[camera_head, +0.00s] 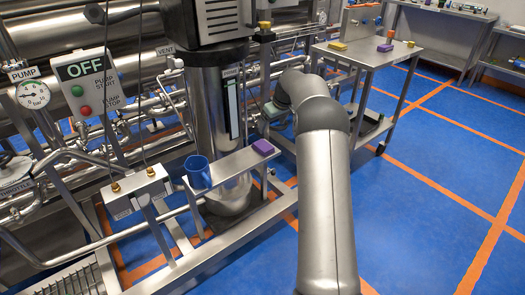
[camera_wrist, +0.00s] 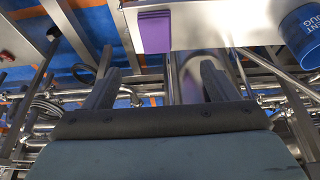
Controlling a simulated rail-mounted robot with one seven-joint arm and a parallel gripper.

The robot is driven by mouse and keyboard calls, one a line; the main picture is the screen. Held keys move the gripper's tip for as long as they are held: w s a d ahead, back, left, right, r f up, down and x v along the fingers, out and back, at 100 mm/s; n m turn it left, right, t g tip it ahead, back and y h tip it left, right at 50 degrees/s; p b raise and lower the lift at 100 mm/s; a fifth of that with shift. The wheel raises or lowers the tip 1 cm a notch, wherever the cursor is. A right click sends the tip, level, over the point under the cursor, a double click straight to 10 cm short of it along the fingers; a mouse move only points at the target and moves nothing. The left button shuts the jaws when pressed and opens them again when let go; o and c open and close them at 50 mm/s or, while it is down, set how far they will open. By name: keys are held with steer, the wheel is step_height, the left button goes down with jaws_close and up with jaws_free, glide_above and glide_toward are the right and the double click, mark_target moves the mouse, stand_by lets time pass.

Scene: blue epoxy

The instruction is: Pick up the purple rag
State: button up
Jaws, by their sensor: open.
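A purple rag (camera_head: 263,147), a small folded block, lies on the right end of a narrow steel shelf (camera_head: 226,165). In the wrist view the rag (camera_wrist: 154,31) shows at the top, at the edge of the shelf (camera_wrist: 215,28). My gripper (camera_wrist: 160,78) is open and empty, its two fingers spread apart below the rag in that picture. The rag lies beyond the fingertips, in line with the gap, and I see no contact. In the head view my arm comes in from the right of the shelf and largely hides the gripper.
A blue mug (camera_head: 197,172) stands at the shelf's left end; it also shows in the wrist view (camera_wrist: 302,35). A steel column (camera_head: 212,100) and pipes stand behind the shelf. A steel cart (camera_head: 365,56) with a yellow block (camera_head: 337,46) is behind my arm. Blue floor is open at right.

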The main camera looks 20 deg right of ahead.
glide_above(263, 146)
steer(key=s, duration=0.3)
step_height(263, 146, down, 9)
steer(key=shift+w+d+r+b, duration=0.1)
steer(key=shift+d+b, duration=0.05)
steer(key=shift+b, duration=0.2)
steer(key=x, duration=0.4)
steer(key=shift+w+d+f, duration=0.2)
steer(key=shift+w+d, duration=0.05)
steer(key=shift+w, duration=0.15)
steer(key=shift+w+f, duration=0.2)
steer(key=shift+f, duration=0.15)
steer(key=shift+f+b, duration=0.2)
steer(key=shift+b, duration=0.2)
steer(key=c, duration=1.1)
